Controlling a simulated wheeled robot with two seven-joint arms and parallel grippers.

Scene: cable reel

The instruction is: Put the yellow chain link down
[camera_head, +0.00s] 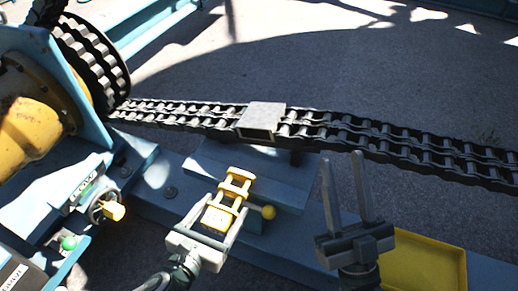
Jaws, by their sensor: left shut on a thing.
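The yellow chain link (220,213) is in the jaws of my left gripper (227,207), at the lower middle of the view. My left gripper is shut on it. The link's far end sticks out past the fingertips, over the blue base near the front of the raised blue block; I cannot tell whether it touches anything below. My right gripper (345,180) is to the right, pointing up the picture, with its two fingers apart and nothing between them.
A dark double chain (400,149) runs from the sprocket (90,62) at left to the right edge, through a grey block (263,117). A yellow tray (428,264) lies empty at lower right. A yellow ball knob (268,212) stands close right of my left gripper.

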